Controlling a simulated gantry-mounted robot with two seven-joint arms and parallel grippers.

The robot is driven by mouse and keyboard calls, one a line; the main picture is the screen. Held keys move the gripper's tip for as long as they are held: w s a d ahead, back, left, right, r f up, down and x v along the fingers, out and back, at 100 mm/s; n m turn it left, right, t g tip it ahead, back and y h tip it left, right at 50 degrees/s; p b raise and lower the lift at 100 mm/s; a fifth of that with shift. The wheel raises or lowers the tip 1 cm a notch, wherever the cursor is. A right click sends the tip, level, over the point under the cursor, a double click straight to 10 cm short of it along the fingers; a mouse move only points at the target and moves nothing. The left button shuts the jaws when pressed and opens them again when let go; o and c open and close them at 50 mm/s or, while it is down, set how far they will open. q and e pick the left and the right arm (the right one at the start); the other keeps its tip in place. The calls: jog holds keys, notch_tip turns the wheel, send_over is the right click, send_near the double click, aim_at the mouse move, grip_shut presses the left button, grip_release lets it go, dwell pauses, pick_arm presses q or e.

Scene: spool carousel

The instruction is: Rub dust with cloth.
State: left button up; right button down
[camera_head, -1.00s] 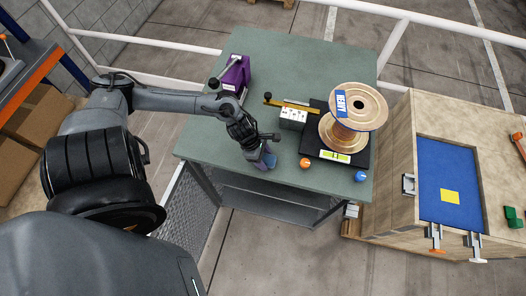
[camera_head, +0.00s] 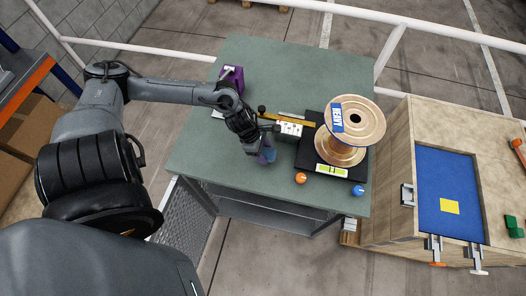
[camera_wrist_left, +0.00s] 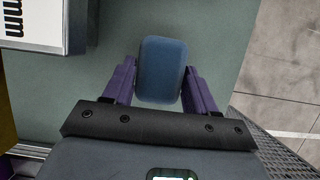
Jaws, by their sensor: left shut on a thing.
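My left gripper (camera_head: 262,150) is over the front part of the green table (camera_head: 205,150), left of the orange knob and just below the white block. It is shut on a small blue pad, seemingly the cloth (camera_wrist_left: 161,68), which sits between the two purple fingers in the left wrist view. In the head view the cloth (camera_head: 269,155) is a small blue patch at the fingertips. I cannot tell whether it touches the table. I cannot make out any dust. My right gripper is not in view.
A wooden spool (camera_head: 368,118) stands on a black base to the right. A white block (camera_head: 290,129) and a yellow bar (camera_head: 298,118) are beside it. Orange (camera_head: 300,178) and blue (camera_head: 358,190) knobs are in front. A purple object (camera_head: 232,78) stands behind. The table's left front is clear.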

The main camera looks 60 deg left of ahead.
pick_arm(q)
jog(key=shift+r+p, duration=1.35)
jog(key=shift+r, duration=1.25)
